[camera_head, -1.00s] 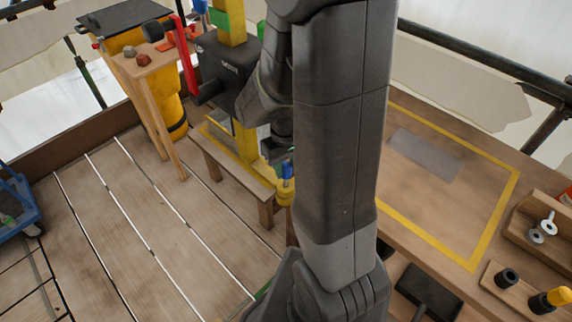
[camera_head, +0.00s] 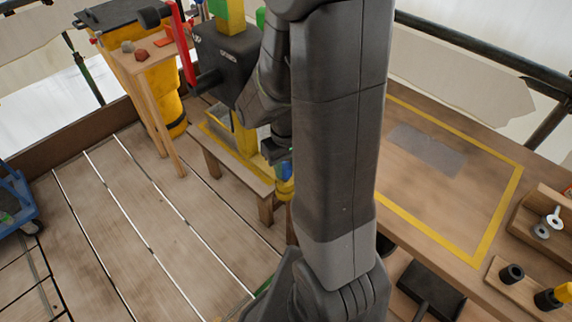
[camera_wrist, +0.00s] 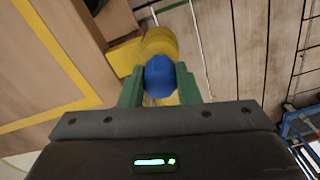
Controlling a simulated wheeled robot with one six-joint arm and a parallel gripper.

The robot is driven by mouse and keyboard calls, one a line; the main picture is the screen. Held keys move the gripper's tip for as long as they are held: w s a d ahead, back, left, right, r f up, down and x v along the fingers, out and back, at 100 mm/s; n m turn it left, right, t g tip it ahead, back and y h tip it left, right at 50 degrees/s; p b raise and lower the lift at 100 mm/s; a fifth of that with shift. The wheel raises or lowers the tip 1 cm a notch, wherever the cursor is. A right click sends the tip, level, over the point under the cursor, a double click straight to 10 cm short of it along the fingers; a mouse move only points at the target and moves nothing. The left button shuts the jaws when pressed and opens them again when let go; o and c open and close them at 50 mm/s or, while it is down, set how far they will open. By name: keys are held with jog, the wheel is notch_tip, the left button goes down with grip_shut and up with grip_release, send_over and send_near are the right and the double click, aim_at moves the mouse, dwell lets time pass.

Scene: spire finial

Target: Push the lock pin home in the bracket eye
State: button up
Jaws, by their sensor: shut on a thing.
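The lock pin's rounded blue head (camera_wrist: 160,75) is between the two green fingers of my gripper (camera_wrist: 159,84) in the wrist view. My gripper is shut on it. The pin's shank is hidden behind the head. A round yellow part (camera_wrist: 160,42), which looks like the bracket eye, lies just beyond the blue head. In the head view the blue head (camera_head: 286,170) shows beside my arm, just above the yellow part (camera_head: 285,188). My arm hides most of the gripper there. I cannot tell how deep the pin sits.
A wooden bench (camera_head: 232,160) stands left of the pin, by a dark machine (camera_head: 228,62) on a yellow post. A worktable (camera_head: 440,195) with a yellow outline is at right, holding a rack of washers (camera_head: 545,222). A blue cart (camera_head: 14,205) stands at far left. The plank floor is clear.

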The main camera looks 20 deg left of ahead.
jog(key=shift+f+b, duration=0.9)
jog(key=shift+f, duration=0.25)
jog(key=o, duration=1.1)
jog(key=shift+c, duration=0.2)
jog(key=shift+r, duration=0.1)
notch_tip(320, 180, up, 12)
jog(key=shift+f+p, duration=0.1)
jog(key=shift+p, duration=0.7)
notch_tip(320, 180, down, 12)
jog(key=shift+f+b, duration=0.1)
jog(key=shift+b, duration=0.7)
jog(key=shift+r+p, duration=0.35)
jog(key=shift+r, duration=0.2)
